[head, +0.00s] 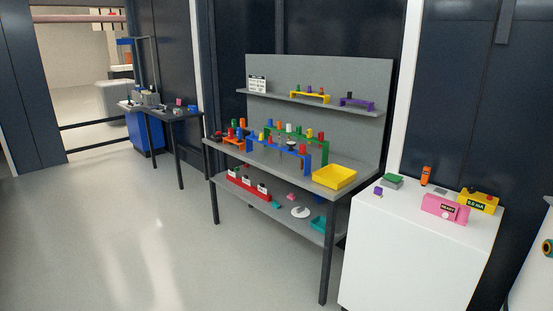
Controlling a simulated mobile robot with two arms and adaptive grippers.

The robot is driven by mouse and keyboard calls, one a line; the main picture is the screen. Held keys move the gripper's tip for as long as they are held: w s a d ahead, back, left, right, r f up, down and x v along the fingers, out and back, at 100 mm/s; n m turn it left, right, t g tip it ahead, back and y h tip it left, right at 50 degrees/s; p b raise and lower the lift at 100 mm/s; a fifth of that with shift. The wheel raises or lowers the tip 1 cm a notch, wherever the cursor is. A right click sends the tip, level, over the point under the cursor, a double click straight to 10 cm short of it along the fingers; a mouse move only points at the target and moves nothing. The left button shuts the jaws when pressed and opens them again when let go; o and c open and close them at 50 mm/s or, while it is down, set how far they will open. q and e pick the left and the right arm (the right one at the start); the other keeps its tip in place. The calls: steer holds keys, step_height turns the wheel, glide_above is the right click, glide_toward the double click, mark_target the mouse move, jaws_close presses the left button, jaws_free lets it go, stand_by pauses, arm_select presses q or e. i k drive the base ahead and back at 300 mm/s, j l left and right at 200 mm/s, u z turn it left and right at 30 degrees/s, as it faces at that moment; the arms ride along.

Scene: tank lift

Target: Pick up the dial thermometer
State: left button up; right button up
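I cannot pick out the dial thermometer with certainty at this distance. A small dark-stemmed item with a pale round top (291,141) stands among the coloured pieces on the grey workbench (310,172); it may be a dial, but it is too small to tell. A white round disc (300,212) lies on the bench's lower shelf; its kind is unclear too. Neither of my grippers shows in the head view.
A yellow tray (335,177) sits at the bench's right end. Blue (305,156) and green (323,147) racks hold coloured pieces. A white cabinet (415,250) with a pink READY box (444,209) stands at right. A dark side table (178,115) stands at left. The floor (110,230) before them is clear.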

mark_target(289, 144)
steer(key=i+j+u, duration=0.3)
steer(key=i, duration=0.7)
steer(key=i+u, duration=0.3)
steer(key=i, duration=0.75)
steer(key=i+j+z, duration=0.15)
steer(key=i+z, duration=0.3)
steer(key=i+j+z, duration=0.5)
steer(key=i, duration=0.15)
steer(key=i+j+z, duration=0.45)
steer(key=i+l, duration=0.05)
